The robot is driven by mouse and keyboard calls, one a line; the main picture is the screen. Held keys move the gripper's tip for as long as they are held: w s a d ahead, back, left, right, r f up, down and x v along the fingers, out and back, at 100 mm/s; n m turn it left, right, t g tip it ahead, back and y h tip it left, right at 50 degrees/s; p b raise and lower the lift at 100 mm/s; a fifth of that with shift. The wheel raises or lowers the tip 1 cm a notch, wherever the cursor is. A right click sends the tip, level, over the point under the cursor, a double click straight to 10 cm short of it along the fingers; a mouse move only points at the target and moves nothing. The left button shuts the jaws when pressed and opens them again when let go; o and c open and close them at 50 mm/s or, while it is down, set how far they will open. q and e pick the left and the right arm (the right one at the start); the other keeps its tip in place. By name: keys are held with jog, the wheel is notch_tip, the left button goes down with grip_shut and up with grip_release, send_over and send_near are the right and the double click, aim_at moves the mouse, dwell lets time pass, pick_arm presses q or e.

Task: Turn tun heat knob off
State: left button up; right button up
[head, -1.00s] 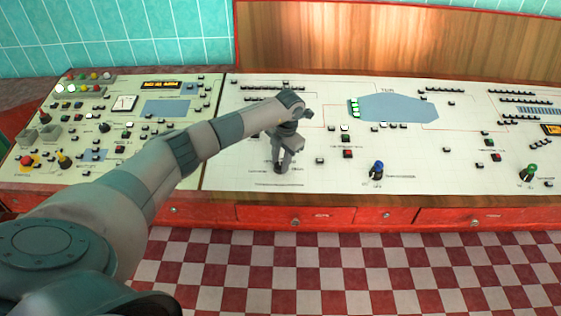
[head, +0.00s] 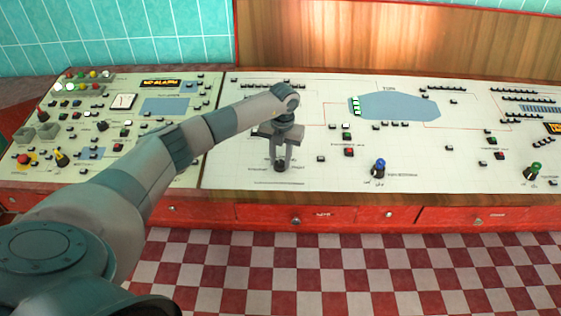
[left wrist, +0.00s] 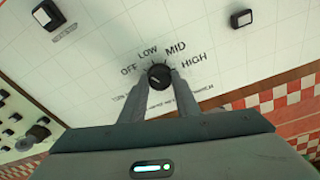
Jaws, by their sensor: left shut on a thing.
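The black heat knob (left wrist: 159,75) stands on the cream panel in the left wrist view, with OFF, LOW, MID and HIGH printed in an arc around it. The two fingers of my left gripper (left wrist: 158,84) are shut on the knob, one at each side. I cannot clearly tell which label the knob's pointer faces. In the head view my left gripper (head: 281,158) reaches down to the knob (head: 281,168) near the panel's front edge. My right gripper is not in view.
A blue knob (head: 378,169) and a green knob (head: 534,171) stand farther right on the panel. Small black buttons are scattered around. Red drawers (head: 335,216) line the console's front, above a checkered floor (head: 350,270).

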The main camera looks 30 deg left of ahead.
aim_at(280, 163)
pick_arm(q)
jog(key=shift+a+n+h, duration=0.1)
jog(key=shift+n+h, duration=0.2)
jog(key=shift+n, duration=1.3)
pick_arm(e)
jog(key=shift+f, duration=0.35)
pick_arm(q)
jog(key=o, duration=1)
jog(key=shift+o, duration=0.2)
jog(key=shift+r, duration=0.1)
jog(key=shift+r+b, duration=0.4)
notch_tip(280, 163, up, 5)
jog(key=shift+s+b, duration=0.15)
jog(key=shift+b, duration=0.65)
notch_tip(280, 163, up, 12)
jog(key=b, duration=0.2)
jog(key=shift+s+d+f, duration=0.25)
jog(key=shift+s, duration=0.1)
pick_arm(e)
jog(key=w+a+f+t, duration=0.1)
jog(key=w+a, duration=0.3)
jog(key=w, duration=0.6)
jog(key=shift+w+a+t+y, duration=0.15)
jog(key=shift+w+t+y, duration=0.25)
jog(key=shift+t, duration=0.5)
